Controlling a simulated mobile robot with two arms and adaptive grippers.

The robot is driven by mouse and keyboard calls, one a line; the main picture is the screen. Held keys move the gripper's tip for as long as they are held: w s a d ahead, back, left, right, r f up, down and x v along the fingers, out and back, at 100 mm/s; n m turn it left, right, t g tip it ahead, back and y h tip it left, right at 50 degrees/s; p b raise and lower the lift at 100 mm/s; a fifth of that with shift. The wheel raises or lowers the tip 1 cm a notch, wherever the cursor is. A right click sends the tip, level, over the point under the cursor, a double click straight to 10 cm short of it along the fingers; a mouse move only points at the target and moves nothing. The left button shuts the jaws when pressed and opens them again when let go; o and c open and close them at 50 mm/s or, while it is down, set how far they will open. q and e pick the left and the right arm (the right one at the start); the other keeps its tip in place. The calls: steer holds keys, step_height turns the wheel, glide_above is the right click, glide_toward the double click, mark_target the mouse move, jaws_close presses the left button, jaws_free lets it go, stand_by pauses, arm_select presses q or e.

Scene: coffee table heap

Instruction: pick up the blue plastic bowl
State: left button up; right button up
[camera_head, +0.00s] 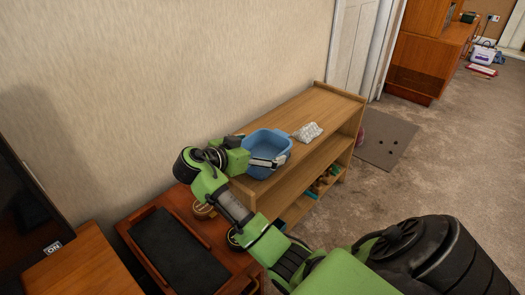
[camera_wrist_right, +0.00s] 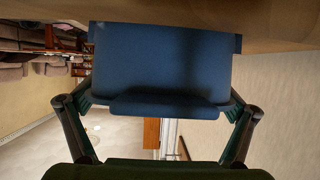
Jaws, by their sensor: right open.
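The blue plastic bowl (camera_head: 268,142) stands on the top of the wooden shelf unit, near its left end. My right gripper (camera_head: 267,162) is at the bowl's near side in the head view, and its fingers cover part of that side. In the right wrist view the blue bowl (camera_wrist_right: 160,55) fills the upper middle, with the fingers of my open right gripper (camera_wrist_right: 160,108) spread to its left and right. I cannot tell whether the fingers touch the bowl. My left gripper is not in view.
A pale, lumpy packet (camera_head: 308,132) lies right of the bowl on the shelf unit (camera_head: 328,103). The wall runs behind it. Small items sit on the lower shelf. A low table with a dark-lined tray (camera_head: 178,252) stands at the front left.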

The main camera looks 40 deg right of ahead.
steer(key=shift+d+f, duration=0.2)
steer(key=shift+d, duration=0.25)
steer(key=c, duration=1.3)
steer(key=shift+r, duration=0.1)
